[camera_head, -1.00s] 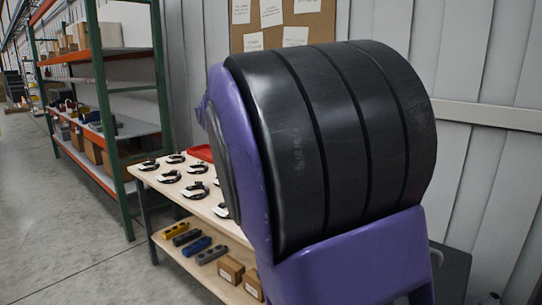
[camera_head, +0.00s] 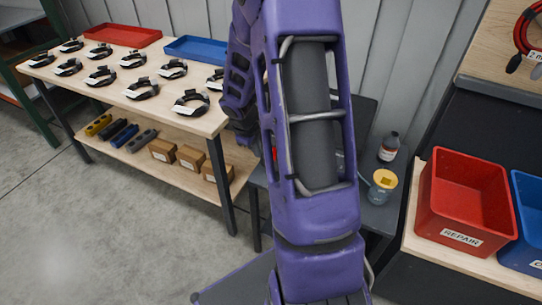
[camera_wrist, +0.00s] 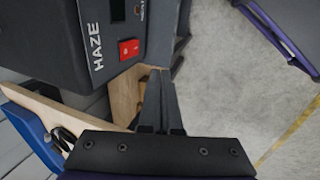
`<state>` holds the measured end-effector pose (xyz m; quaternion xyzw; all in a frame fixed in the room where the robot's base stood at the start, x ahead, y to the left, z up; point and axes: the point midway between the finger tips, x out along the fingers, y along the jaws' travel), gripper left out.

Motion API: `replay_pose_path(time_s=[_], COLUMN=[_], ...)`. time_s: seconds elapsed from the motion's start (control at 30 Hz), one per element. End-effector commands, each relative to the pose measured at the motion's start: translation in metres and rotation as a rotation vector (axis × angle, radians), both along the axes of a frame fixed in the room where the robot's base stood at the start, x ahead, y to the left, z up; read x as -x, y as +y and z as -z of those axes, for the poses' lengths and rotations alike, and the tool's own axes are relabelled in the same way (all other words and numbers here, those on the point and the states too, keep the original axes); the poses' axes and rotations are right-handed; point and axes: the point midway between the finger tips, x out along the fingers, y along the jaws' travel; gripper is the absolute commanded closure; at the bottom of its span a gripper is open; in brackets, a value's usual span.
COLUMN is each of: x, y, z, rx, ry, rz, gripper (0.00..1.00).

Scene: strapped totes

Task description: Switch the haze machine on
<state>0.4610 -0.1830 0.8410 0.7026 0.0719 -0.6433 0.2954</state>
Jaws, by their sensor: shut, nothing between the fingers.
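The haze machine (camera_wrist: 60,40) is a dark grey box with white "HAZE" lettering, at the upper left of the wrist view. Its red rocker switch (camera_wrist: 129,49) sits on the front panel beside a small dark display (camera_wrist: 117,10). The switch's on or off position is too small to read. My gripper (camera_wrist: 159,76) is shut and empty. Its fingertips are below and right of the switch in the wrist view, apart from it in the picture. In the head view my purple arm hides most of the machine, and the fingertips cannot be made out.
A wooden table (camera_head: 190,118) with several black ring-shaped devices and red and blue trays stands at left. A bottle (camera_head: 389,147) and a yellow-topped jar (camera_head: 382,186) stand right of my arm. A red REPAIR bin (camera_head: 465,200) is farther right. Floor at left is clear.

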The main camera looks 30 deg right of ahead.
Motion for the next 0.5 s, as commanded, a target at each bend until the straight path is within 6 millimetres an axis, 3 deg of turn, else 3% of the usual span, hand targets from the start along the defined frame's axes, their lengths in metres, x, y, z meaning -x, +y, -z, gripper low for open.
replay_pose_path(time_s=[0.3,0.5], x=[-0.001,-0.004], y=[0.0,-0.006], z=[0.002,0.026], rx=[-0.001,-0.002], ry=[-0.001,0.001], rz=[0.001,0.0], gripper=[1.0,1.0])
